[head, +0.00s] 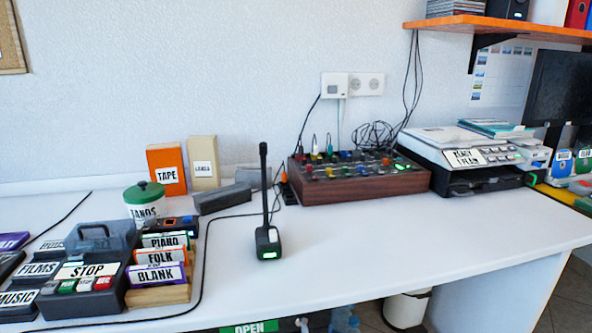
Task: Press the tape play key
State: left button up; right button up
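A dark grey tape machine (112,297) stands on the white table at the lower left, with a raised lid or handle (94,238) at its back. Its sloped front carries a white label reading STOP (87,270). The marks on the keys are too small to read, so I cannot tell which is play. Neither of my grippers is in view.
Boxes labelled PIANO, FOLK and BLANK (156,274) sit right beside the machine; FILMS and MUSIC (17,299) lie left. A green-lidded tub (144,200) stands behind. A wooden-sided mixer (358,187) is farther back. The table's front middle is clear.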

aim_at(68, 286)
jog(key=u, duration=1.35)
